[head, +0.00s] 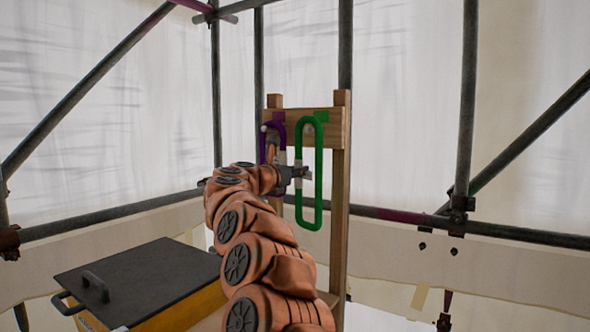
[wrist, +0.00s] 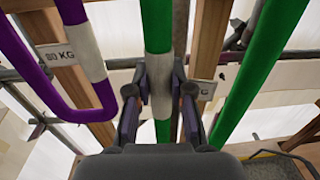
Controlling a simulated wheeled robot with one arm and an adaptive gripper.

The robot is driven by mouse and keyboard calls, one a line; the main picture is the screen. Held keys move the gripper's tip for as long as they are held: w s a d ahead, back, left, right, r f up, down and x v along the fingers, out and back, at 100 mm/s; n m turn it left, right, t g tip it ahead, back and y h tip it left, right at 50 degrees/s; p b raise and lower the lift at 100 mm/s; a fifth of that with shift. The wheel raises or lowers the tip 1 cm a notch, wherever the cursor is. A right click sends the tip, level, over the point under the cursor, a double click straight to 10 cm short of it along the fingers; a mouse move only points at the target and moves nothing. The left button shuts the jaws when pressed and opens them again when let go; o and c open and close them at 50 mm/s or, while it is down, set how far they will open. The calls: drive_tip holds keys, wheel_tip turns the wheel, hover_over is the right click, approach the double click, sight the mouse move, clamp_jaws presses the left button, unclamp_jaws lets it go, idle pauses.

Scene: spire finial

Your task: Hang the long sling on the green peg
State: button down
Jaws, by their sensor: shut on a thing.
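The long green sling (head: 318,190) is an upright narrow loop in front of the wooden rack. My gripper (head: 300,172) is shut on its left strand, at a white sleeve; the wrist view shows the fingers (wrist: 160,105) on both sides of that strand (wrist: 158,25). The green peg's mark (head: 321,116) is on the rack's crossbar, beside the loop's top. A pale round knob (head: 309,129) shows inside the loop's top end. I cannot tell whether the loop rests on the peg.
A shorter purple sling (head: 263,147) hangs just left, below a purple mark (head: 278,117); its lower end is partly hidden by my arm. The wooden rack (head: 340,190) stands among scaffold poles (head: 468,100). A black-lidded yellow box (head: 140,275) is at front left.

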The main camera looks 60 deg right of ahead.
drive_tip(key=shift+w+d+f+p, duration=0.1)
drive_tip(key=shift+d+f+p, duration=0.15)
drive_tip(key=shift+d, duration=0.85)
drive_tip(key=shift+d+f+p, duration=0.1)
drive_tip(key=shift+d+f, duration=0.2)
drive_tip(key=shift+d, duration=0.75)
drive_tip(key=c, duration=1)
unclamp_jaws()
drive_tip(key=shift+o, duration=0.2)
drive_tip(key=shift+a, duration=0.15)
drive_tip(key=a, duration=1.1)
drive_tip(key=shift+w+a, duration=0.15)
drive_tip(key=shift+a, duration=0.25)
drive_tip(key=shift+r, duration=0.1)
